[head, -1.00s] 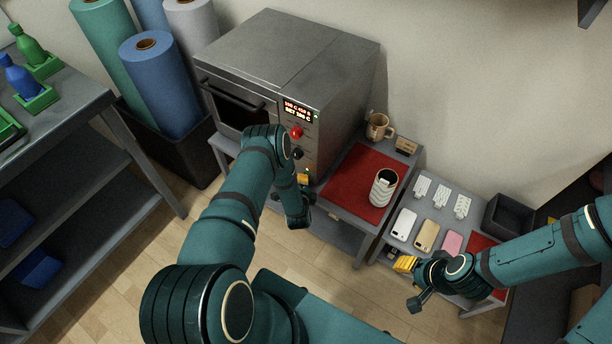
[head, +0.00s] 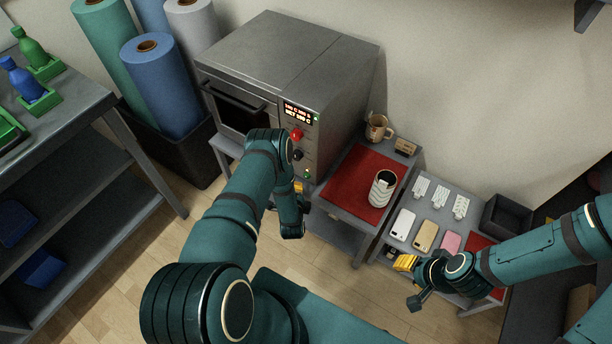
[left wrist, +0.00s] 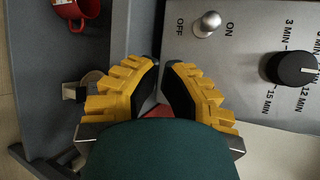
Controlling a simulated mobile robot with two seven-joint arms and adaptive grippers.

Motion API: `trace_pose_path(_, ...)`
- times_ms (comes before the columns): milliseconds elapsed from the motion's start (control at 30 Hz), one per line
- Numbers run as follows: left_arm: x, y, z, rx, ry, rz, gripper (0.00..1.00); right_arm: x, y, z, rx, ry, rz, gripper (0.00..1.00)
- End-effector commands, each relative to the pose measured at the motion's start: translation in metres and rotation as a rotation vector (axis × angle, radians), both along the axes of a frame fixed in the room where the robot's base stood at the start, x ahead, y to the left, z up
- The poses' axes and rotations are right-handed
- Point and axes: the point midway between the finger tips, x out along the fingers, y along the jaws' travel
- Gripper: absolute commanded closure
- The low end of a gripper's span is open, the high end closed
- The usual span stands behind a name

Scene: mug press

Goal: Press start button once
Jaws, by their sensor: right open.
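The mug press is a grey metal oven-like machine (head: 300,60) with a lit display (head: 298,112). Its front panel carries a red button (head: 296,134), a black knob (head: 298,155) and a small green button or light (head: 308,173). I cannot tell which one is the start button. My left gripper (head: 298,187) is just below the panel, apart from it and partly hidden by my arm. In the left wrist view its fingertips (left wrist: 160,65) are nearly together, with nothing between them, beside an ON/OFF toggle (left wrist: 207,23) and a minute dial (left wrist: 291,67). My right gripper (head: 408,282) is open and empty.
Right of the press, a table with a red mat (head: 347,182) holds a white ridged cup (head: 383,188) and a beige mug (head: 378,127). Another table holds phone cases (head: 426,236) and a dark bin (head: 507,215). A red mug (left wrist: 76,12) shows in the wrist view.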

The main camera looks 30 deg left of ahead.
Motion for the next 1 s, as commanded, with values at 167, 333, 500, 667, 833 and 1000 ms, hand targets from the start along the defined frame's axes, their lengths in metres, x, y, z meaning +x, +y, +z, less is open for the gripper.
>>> trace_pose_path(167,-0.017,0.001,0.001,0.0,0.002,-0.001,1.0,0.0,0.0,0.008,0.0,0.0,0.0,0.59)
trace_pose_path(333,-0.029,0.002,0.001,0.001,0.002,0.0,1.0,0.0,0.0,0.011,0.0,0.0,0.0,0.59)
trace_pose_path(500,-0.031,0.002,0.0,0.0,0.0,0.0,1.0,0.0,0.0,0.011,0.0,0.0,0.0,0.59)
trace_pose_path(667,-0.031,0.002,0.0,0.0,0.0,0.0,1.0,0.0,0.0,0.011,0.0,0.0,0.0,0.59)
trace_pose_path(833,-0.031,0.002,0.0,0.0,0.0,0.0,1.0,0.0,0.0,0.011,0.0,0.0,0.0,0.59)
trace_pose_path(1000,-0.031,0.002,0.0,0.0,0.0,0.0,1.0,0.0,0.0,0.011,0.0,0.0,0.0,0.59)
